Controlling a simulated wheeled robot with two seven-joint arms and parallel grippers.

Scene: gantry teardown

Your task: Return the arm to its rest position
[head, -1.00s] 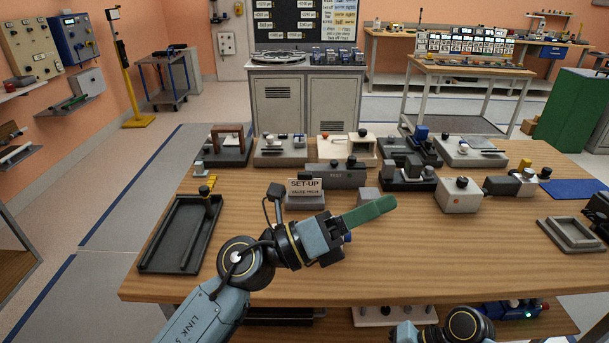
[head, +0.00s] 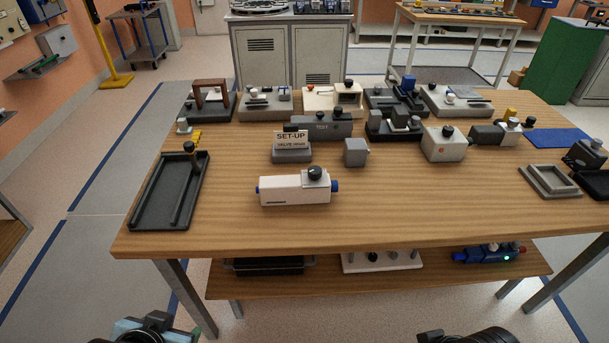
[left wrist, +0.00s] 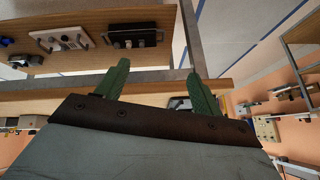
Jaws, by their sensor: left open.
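My left arm (head: 150,328) shows only at the bottom left edge of the head view, low and in front of the table. A bit of green finger shows beside it there. In the left wrist view my left gripper (left wrist: 158,70) has its two green fingers spread apart with nothing between them. The table's edge and lower shelf lie beyond the fingers.
The wooden table (head: 400,215) stands ahead with its front edge clear. A white device (head: 295,190) with a black knob, a black tray (head: 140,212) and a SET-UP sign (head: 290,141) are on it. The lower shelf (head: 330,280) holds several devices.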

